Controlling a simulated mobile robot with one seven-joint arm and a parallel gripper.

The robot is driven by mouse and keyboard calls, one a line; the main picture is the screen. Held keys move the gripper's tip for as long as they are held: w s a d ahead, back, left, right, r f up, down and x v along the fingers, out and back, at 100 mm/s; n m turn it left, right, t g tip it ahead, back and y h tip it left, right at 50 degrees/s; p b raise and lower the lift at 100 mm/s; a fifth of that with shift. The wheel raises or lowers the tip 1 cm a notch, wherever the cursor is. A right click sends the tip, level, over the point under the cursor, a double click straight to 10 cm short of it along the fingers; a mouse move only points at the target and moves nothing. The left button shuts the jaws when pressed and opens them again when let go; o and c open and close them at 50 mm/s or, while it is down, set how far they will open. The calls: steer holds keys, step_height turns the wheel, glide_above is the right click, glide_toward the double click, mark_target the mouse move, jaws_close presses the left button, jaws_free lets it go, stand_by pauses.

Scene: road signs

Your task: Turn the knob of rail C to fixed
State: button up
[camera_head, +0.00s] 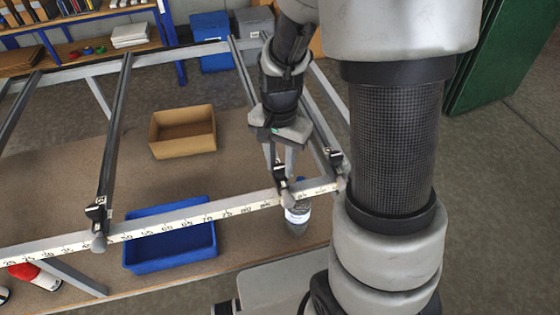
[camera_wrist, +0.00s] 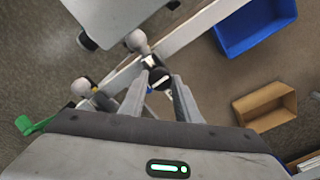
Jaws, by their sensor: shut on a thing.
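My gripper (camera_head: 280,160) reaches down to the black clamp (camera_head: 280,174) at the front end of a rail (camera_head: 244,74), near the right end of the ruled front bar (camera_head: 190,217). In the wrist view my gripper's fingers (camera_wrist: 158,84) are shut on the clamp's small black knob (camera_wrist: 158,77), mostly covered by them. A grey ball end (camera_wrist: 137,40) shows just beyond it. I cannot read a rail letter or the knob's setting. Another rail (camera_head: 325,133) with its own clamp (camera_head: 336,158) stands close to the right.
A rail (camera_head: 115,130) with a black clamp (camera_head: 97,211) stands at the left. Below the frame are a blue bin (camera_head: 170,266), a cardboard box (camera_head: 183,153) and a bottle (camera_head: 298,217). A blue crate (camera_head: 210,40) stands behind.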

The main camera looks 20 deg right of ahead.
mark_target(280, 167)
stand_by(0.4)
steer(key=o, duration=1)
steer(key=shift+o, duration=0.2)
step_height(280, 167, up, 18)
steer(key=p, duration=0.1)
steer(key=shift+f+p, duration=0.25)
steer(key=shift+p, duration=0.05)
steer(key=s+r+n+t+p, duration=0.2)
steer(key=s+r+n+t, duration=0.3)
steer(key=s+r+n, duration=0.3)
steer(key=s, duration=0.3)
steer(key=shift+s+d+n+t, duration=0.15)
steer(key=shift+s+n+t, duration=0.15)
steer(key=shift+s+n, duration=0.1)
